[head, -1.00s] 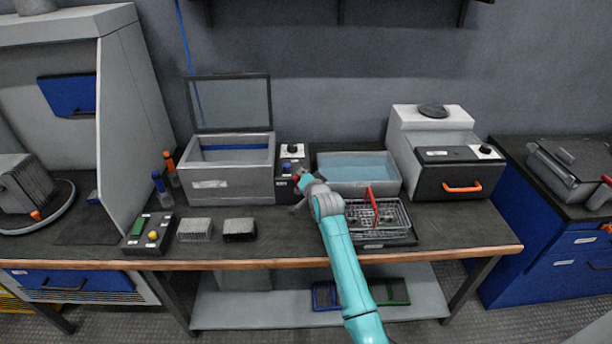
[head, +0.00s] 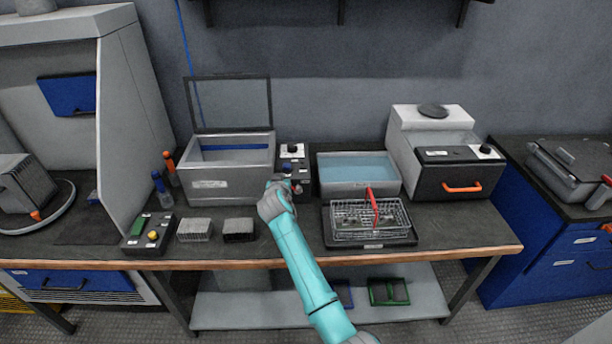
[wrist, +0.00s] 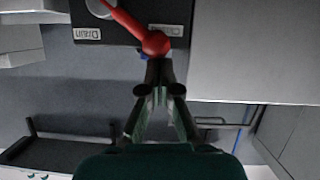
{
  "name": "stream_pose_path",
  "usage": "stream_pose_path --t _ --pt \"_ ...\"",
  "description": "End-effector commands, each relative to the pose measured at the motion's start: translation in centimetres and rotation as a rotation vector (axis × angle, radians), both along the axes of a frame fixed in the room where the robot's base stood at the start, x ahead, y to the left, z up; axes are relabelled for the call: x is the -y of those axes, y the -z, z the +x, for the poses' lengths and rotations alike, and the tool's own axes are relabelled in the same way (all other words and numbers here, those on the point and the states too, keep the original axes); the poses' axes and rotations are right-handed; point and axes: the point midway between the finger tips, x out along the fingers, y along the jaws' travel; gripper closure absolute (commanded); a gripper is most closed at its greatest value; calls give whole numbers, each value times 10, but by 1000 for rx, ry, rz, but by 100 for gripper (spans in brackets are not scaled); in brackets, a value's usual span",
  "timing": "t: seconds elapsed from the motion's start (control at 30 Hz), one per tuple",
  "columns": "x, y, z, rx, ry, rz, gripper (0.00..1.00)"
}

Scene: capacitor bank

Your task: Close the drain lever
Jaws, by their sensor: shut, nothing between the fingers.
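The red drain lever (wrist: 152,40) shows close up in the wrist view, its arm slanting up and left from a round knob. It sits on a dark control panel (wrist: 120,30) with a label reading Drain (wrist: 87,33) and a second, partly covered label. My gripper (wrist: 161,88) is shut and empty, its fingertips just below the knob in that view; I cannot tell whether they touch it. In the head view the lever (head: 297,188) is a small red spot on the control box, and my wrist hides much of the box's lower part and the fingers.
An open-lidded grey bath (head: 232,185) stands left of the control box. A water-filled tray (head: 357,173) stands right of it. A wire basket with a red handle (head: 370,220) sits in front of that tray. Two small finned blocks (head: 238,229) lie on the bench at front left.

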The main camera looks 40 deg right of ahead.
Motion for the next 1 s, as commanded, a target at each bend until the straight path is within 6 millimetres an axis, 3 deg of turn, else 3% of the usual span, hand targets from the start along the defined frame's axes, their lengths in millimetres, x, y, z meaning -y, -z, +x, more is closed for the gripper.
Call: stream_pose_path --t 0.4,1.0 --pt "-19 26 13 -213 -1 -312 100" --pt "-7 29 5 -204 1 -299 100"
